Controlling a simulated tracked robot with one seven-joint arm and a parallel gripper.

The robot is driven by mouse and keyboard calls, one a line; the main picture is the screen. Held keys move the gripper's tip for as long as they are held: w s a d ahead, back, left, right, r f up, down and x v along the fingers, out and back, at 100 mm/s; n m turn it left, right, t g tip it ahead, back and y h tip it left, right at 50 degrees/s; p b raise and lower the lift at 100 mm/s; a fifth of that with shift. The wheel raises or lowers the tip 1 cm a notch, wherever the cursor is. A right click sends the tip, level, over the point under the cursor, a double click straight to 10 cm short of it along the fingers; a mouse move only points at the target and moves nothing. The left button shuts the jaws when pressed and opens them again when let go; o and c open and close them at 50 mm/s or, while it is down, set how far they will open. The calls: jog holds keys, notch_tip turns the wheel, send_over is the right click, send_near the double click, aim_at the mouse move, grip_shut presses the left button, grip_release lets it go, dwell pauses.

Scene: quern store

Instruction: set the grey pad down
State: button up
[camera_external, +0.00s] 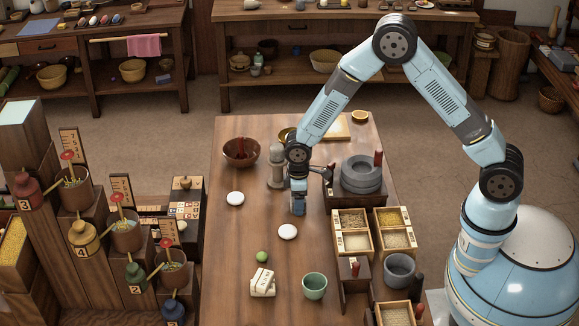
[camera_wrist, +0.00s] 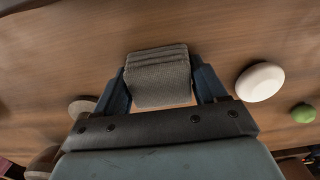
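The grey pad (camera_wrist: 158,80) shows in the wrist view as a ribbed, layered grey block between my two dark blue fingers. My gripper (camera_external: 298,208) is shut on it and points down over the middle of the wooden table (camera_external: 240,240). In the external view the pad is hidden or too small to make out at the fingertips. I cannot tell whether it touches the table. A white disc (camera_external: 287,231) lies just in front of my gripper; it also shows in the wrist view (camera_wrist: 260,81), right of the pad and apart from it.
Another white disc (camera_external: 235,198) lies left. A green ball (camera_external: 262,257), pale blocks (camera_external: 263,283) and a green cup (camera_external: 314,286) stand nearer the front. A stone post (camera_external: 276,167) and dark red bowl (camera_external: 241,151) stand behind. Quern stones (camera_external: 361,178) and grain boxes (camera_external: 352,220) line the right.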

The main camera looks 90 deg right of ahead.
jog(key=o, duration=0.4)
jog(key=s+a+r+t, duration=0.1)
jog(key=s+a+r, duration=0.2)
jog(key=r, duration=1)
jog(key=s+a+r, duration=0.2)
jog(key=a+r, duration=0.1)
jog(key=r, duration=0.9)
jog(key=s+a+r+t, duration=0.2)
jog(key=s+a+r, duration=0.2)
jog(key=s+r, duration=0.4)
jog(key=s+a+r+t, duration=0.1)
jog(key=s+a+r, duration=0.45)
jog(key=s, duration=0.45)
jog(key=shift+t, duration=0.8)
jog(key=shift+s+a+r, duration=0.3)
jog(key=shift+s+a, duration=0.1)
jog(key=shift+s, duration=1.5)
jog(key=shift+s+a+r, duration=0.3)
jog(key=shift+s+a, duration=0.15)
jog(key=shift+s, duration=1.5)
jog(key=shift+s+a+r, duration=0.3)
jog(key=shift+s+a, duration=0.1)
jog(key=shift+s, duration=1.5)
